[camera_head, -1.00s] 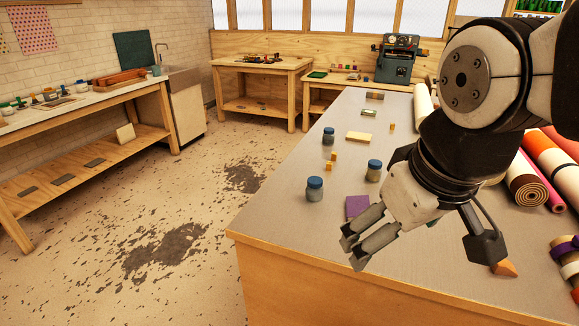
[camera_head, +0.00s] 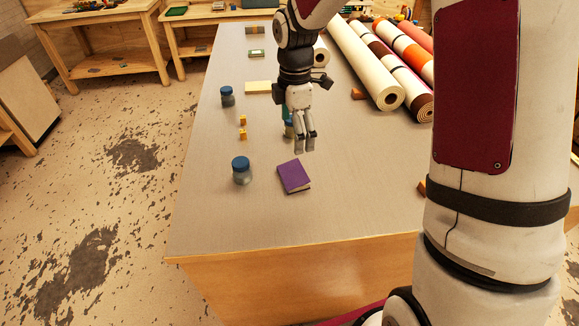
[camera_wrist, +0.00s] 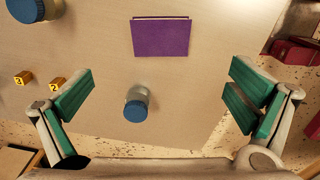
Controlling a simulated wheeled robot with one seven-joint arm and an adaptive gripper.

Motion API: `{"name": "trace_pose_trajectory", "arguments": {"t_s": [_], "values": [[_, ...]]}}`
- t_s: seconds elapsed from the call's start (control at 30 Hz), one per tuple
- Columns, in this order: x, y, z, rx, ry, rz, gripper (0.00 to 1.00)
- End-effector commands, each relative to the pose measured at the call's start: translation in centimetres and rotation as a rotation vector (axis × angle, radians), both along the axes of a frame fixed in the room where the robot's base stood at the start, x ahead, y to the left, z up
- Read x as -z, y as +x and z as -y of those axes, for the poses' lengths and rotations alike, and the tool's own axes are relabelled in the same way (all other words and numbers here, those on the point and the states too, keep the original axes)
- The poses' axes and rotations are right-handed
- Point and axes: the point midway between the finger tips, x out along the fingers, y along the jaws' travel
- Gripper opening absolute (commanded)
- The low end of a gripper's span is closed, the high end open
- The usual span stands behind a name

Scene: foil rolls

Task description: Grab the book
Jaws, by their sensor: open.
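A purple book (camera_head: 293,176) lies flat on the grey tabletop near its front edge in the head view. In the wrist view the book (camera_wrist: 161,38) is at the top centre, beyond the fingertips. My gripper (camera_head: 305,149) hangs above the table, a little behind the book in the head view. In the wrist view my gripper (camera_wrist: 158,90) is open and empty, its green-padded fingers wide apart. The book is not between the fingers.
A blue-lidded jar (camera_wrist: 136,104) stands between the fingers in the wrist view. Another jar (camera_head: 241,170) stands left of the book. Small yellow markers (camera_head: 242,128) are behind it. Long rolls (camera_head: 365,62) lie at the back right. Bare tabletop lies in front of the book.

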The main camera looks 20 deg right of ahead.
Motion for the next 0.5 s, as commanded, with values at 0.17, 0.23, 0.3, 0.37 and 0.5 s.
{"name": "trace_pose_trajectory", "arguments": {"t_s": [0.17, 0.23, 0.3, 0.37, 0.5], "values": [[2.5, -0.1, -0.1, -0.014, 0.003, -0.009, 1.0], [3.9, -0.1, -0.1, -0.015, 0.003, -0.01, 1.0], [5.2, -0.1, -0.1, -0.014, 0.003, -0.01, 1.0], [6.3, -0.1, -0.1, -0.013, 0.003, -0.009, 1.0], [8.0, 0.0, -0.1, -0.012, 0.002, -0.006, 1.0]]}}
